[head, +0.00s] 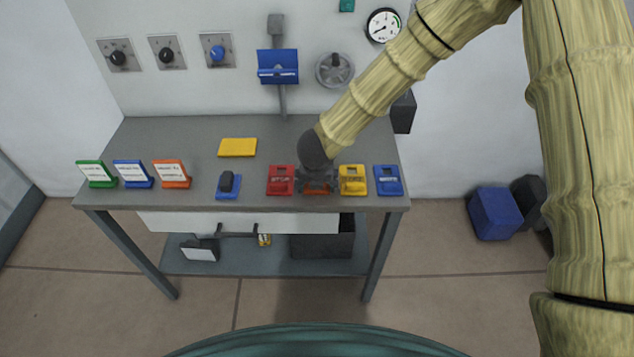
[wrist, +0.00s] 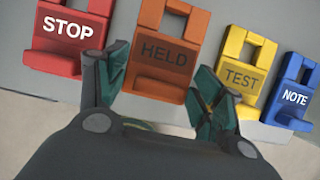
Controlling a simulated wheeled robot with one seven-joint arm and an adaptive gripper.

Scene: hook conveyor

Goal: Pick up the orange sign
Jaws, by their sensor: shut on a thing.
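In the head view the orange sign (head: 317,190) is near the table's front edge, mostly hidden under my gripper (head: 318,178). In the wrist view the fingers of my gripper (wrist: 160,65) stand on either side of the orange sign's lower part, and the gripper is shut on it. The sign still appears to be at the table, in line with its neighbours.
A red STOP sign (wrist: 70,35) is close on the left; a yellow TEST sign (wrist: 243,70) and a blue NOTE sign (wrist: 293,97) are on the right. Green, blue and orange card stands (head: 172,174) are at the table's left. A blue hook holder (head: 278,67) is on the wall.

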